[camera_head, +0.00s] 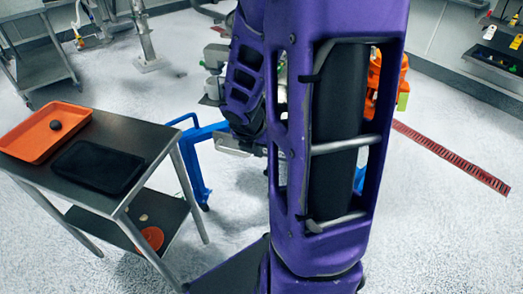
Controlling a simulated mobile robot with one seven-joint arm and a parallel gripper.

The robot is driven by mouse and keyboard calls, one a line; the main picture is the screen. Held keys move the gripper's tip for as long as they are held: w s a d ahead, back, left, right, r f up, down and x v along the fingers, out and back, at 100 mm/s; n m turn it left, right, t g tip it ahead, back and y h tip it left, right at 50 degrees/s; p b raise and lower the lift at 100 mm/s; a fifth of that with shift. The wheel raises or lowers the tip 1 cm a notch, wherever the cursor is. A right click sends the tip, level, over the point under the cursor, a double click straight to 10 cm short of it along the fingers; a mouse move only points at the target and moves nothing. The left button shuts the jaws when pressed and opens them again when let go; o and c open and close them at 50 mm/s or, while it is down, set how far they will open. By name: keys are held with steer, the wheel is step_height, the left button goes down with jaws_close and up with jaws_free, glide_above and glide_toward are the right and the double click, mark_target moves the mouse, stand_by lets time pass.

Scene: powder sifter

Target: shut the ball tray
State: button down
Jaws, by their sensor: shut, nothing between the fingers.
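The machine (213,88) stands behind my purple arm, which hides most of it. I cannot make out a ball tray on the machine, or whether one is open or shut. My arm fills the middle of the view, and its lower part reaches down in front of the machine. My gripper does not show; it seems to be hidden behind the arm.
A steel table (150,128) at left bears an orange tray (28,148) with a dark round thing (55,124) in it, and a black tray (98,168). A blue frame (190,160) stands beside the table. A red floor grating (455,160) lies at right. The floor there is clear.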

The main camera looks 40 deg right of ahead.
steer(key=w+d+f+b, duration=0.3)
steer(key=w+d+f, duration=0.1)
steer(key=f, duration=0.3)
steer(key=shift+d+f+b, duration=0.25)
steer(key=shift+d+b, duration=0.15)
steer(key=shift+d, duration=0.45)
steer(key=shift+w, duration=0.15)
